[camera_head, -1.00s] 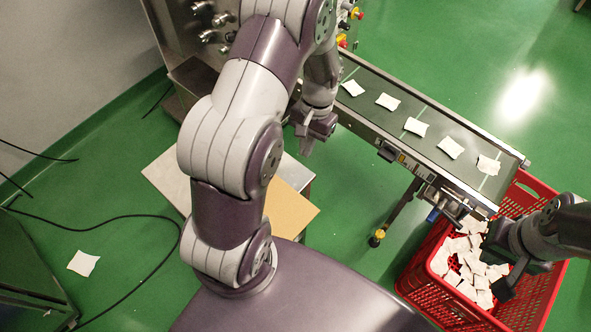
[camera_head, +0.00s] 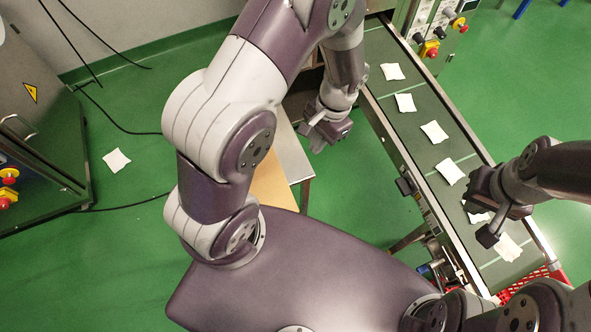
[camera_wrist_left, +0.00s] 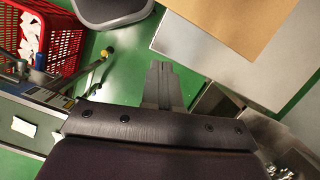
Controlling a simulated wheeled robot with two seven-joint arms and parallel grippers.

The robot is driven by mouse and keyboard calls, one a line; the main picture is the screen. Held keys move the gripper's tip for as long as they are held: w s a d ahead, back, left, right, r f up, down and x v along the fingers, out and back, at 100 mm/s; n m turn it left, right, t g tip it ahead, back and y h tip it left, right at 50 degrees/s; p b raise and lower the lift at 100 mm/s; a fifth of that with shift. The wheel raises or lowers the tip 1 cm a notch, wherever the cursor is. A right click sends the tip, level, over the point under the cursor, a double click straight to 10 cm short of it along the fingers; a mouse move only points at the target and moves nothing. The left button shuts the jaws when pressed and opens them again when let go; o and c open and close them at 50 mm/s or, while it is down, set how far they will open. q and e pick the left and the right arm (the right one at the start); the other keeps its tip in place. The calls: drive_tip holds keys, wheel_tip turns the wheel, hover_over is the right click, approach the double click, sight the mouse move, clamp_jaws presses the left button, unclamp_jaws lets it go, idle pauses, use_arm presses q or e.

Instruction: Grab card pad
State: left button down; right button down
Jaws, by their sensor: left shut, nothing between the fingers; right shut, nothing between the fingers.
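The card pad, a flat tan sheet (camera_head: 268,186), lies on a small table (camera_head: 296,163) and is mostly hidden behind my left arm in the head view. It shows larger at the top right of the left wrist view (camera_wrist_left: 238,22). My left gripper (camera_head: 317,143) hangs beyond the table's far edge, apart from the pad. In the left wrist view its fingers (camera_wrist_left: 163,82) are together and empty, pointing to the left of the pad. My right gripper (camera_head: 485,235) is shut and empty, overlapping the lower conveyor end in the head view.
A conveyor (camera_head: 415,125) with several white teabags runs along the right. A red crate (camera_wrist_left: 62,33) of teabags shows in the left wrist view. A metal cabinet (camera_head: 45,120) stands at left. A teabag (camera_head: 117,160) and dark cables lie on the green floor.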

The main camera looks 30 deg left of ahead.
sight(292, 184)
use_arm(q)
drive_tip(key=b+x, duration=0.1)
drive_tip(key=x, duration=0.9)
drive_tip(key=s, duration=0.1)
drive_tip(key=s+a, duration=0.1)
drive_tip(key=s, duration=0.1)
drive_tip(key=shift+a, duration=0.25)
drive_tip(key=shift+s+a+r, duration=0.1)
drive_tip(key=shift+s, duration=0.25)
